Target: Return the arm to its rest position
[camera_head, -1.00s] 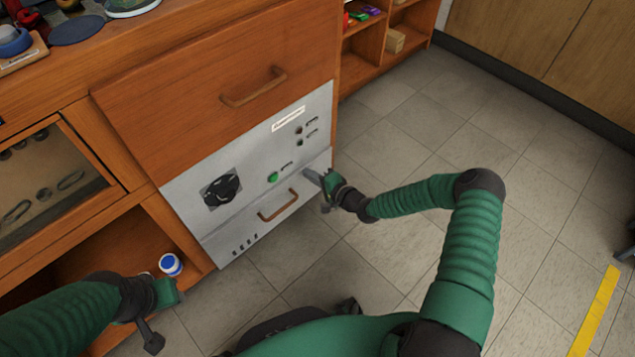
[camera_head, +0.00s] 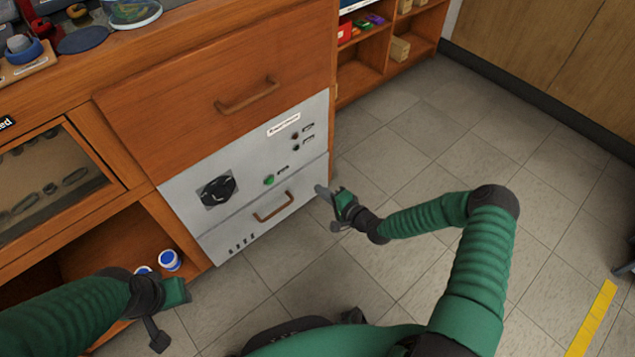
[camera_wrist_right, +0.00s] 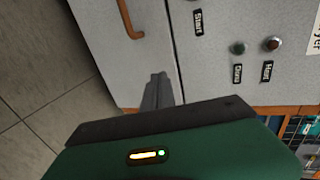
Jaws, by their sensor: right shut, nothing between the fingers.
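My right gripper (camera_head: 328,196) is shut and empty. In the head view it is in the air just right of the grey regulator panel (camera_head: 225,222), apart from it. In the right wrist view its closed fingers (camera_wrist_right: 157,90) show before the panel face, near labelled lamps (camera_wrist_right: 238,47). My right arm (camera_head: 480,255) is bent, with its elbow out to the right. My left gripper (camera_head: 172,318) is at the lower left, in front of the open shelf; its fingers are too unclear to tell their state.
The panel carries a black knob (camera_head: 217,191), a green button (camera_head: 269,180) and a drawer handle (camera_head: 273,206). A wooden drawer (camera_head: 215,95) is above. Blue-and-white containers (camera_head: 169,261) stand on the low shelf near my left gripper.

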